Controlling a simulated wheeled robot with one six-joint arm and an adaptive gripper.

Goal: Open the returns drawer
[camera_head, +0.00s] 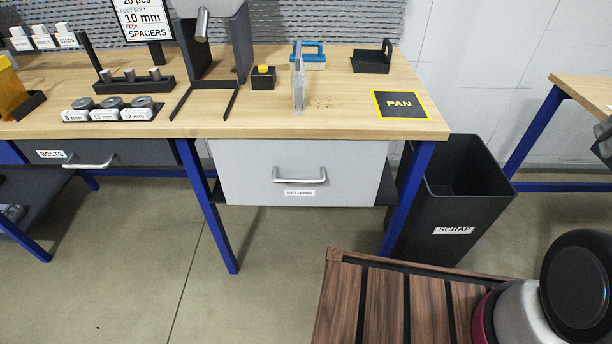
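The light grey drawer (245,178) hangs under the front edge of the wooden workbench, between its blue legs. It looks shut, with no inside showing. A silver bar handle (300,175) sits in the middle of its front. A small white label (299,193) is below the handle, too small to read surely. A second, dark drawer (135,153) at the left is labelled BOLTS and has its own silver handle. My gripper is not clearly in view. Nothing is seen touching the grey drawer or its handle.
A black SCRAP bin (455,200) stands right of the bench. The workbench (345,105) carries a PAN mat (402,104), a blue-handled item (308,55), a dark tray (371,60) and several small parts.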

